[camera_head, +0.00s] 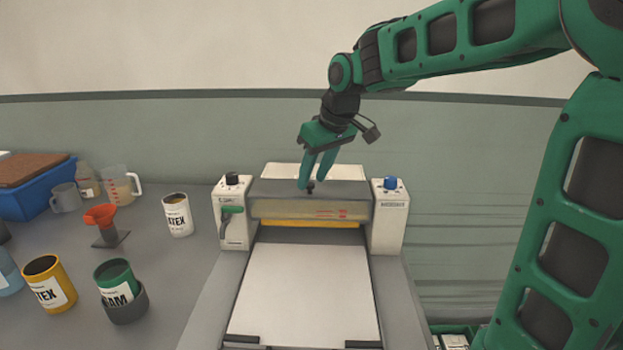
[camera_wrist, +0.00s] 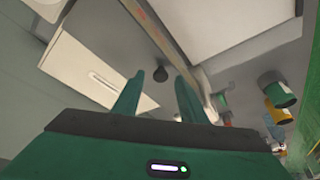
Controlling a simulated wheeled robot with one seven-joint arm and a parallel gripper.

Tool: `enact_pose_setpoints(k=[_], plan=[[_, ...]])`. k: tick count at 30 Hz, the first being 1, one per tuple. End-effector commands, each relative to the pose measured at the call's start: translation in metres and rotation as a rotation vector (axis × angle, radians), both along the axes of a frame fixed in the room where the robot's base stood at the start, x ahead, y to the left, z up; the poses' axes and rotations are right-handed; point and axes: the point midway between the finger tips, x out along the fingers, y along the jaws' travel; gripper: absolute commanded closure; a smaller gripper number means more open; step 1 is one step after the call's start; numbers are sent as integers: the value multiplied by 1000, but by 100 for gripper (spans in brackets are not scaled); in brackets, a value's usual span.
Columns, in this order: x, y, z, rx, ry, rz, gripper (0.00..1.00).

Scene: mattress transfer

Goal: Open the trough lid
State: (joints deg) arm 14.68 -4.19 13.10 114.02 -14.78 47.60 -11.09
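The machine's grey trough lid (camera_head: 275,188) lies flat and looks closed between two white end posts. A small dark knob (camera_head: 311,187) stands on the lid; it also shows in the wrist view (camera_wrist: 160,74). My gripper (camera_head: 315,178) points down over the lid, with its green fingertips close to the knob. In the wrist view my gripper (camera_wrist: 158,92) has its two fingers apart, with the knob seen in the gap just past their tips. I cannot tell whether either finger touches the knob.
A blue knob (camera_head: 390,183) tops the right post, and a black knob (camera_head: 232,179) the left one, above a green lever (camera_head: 231,210). A white bed (camera_head: 305,290) extends in front. Cans, a beaker (camera_head: 118,187) and a blue bin (camera_head: 28,201) stand on the left.

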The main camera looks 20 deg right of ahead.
Motion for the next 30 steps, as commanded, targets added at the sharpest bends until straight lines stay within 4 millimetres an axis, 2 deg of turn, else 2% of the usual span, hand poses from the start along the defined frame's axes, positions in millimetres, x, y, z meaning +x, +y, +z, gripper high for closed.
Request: enact_pose_setpoints(k=[4, 12, 13, 15, 18, 25, 30], plan=[[3, 2, -8, 0, 1, 1, 61], [3, 2, -9, 0, 0, 1, 61], [3, 2, -9, 0, 0, 1, 64], [3, 2, -9, 0, 0, 1, 81], [3, 2, -9, 0, 0, 1, 100], [4, 4, -8, 2, 5, 4, 100], [6, 17, -5, 14, 35, 23, 100]])
